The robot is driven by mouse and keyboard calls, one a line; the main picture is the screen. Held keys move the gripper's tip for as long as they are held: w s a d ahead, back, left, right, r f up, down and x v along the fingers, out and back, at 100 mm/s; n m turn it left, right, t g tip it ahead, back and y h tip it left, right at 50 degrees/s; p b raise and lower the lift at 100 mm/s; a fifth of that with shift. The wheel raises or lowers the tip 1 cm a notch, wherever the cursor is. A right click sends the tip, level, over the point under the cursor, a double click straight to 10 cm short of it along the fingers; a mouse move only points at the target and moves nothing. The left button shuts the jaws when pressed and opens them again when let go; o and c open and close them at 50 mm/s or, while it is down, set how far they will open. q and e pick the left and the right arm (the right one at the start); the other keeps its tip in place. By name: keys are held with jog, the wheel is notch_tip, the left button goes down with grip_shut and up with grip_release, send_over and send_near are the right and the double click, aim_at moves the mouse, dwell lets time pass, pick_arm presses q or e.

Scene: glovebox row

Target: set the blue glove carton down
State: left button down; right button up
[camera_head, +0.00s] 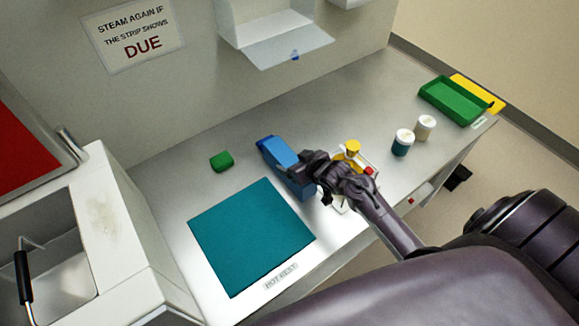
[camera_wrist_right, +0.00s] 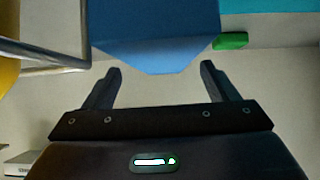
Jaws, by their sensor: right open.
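The blue glove carton (camera_head: 277,151) rests on the grey counter, just behind the teal mat's right corner. My right gripper (camera_head: 313,178) is at the carton's near right side and hides part of it. In the right wrist view the carton (camera_wrist_right: 155,30) lies just ahead of the open fingers (camera_wrist_right: 160,73), its near edge about level with their tips. A gap shows on both sides, so the fingers do not grip it. My left gripper is in neither view.
The teal mat (camera_head: 250,236) is bare. A small green block (camera_head: 222,161) lies left of the carton. A yellow-topped item (camera_head: 352,147) stands close right of my gripper, partly hidden. Two white-lidded jars (camera_head: 403,142) and a green tray (camera_head: 453,101) are farther right.

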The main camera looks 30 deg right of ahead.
aim_at(290, 159)
jog(key=shift+x, duration=1.9)
jog(key=shift+s+a+f, duration=0.1)
jog(key=shift+s, duration=0.05)
jog(key=shift+c, duration=1.3)
jog(key=c, duration=1)
jog(key=shift+c, duration=1.1)
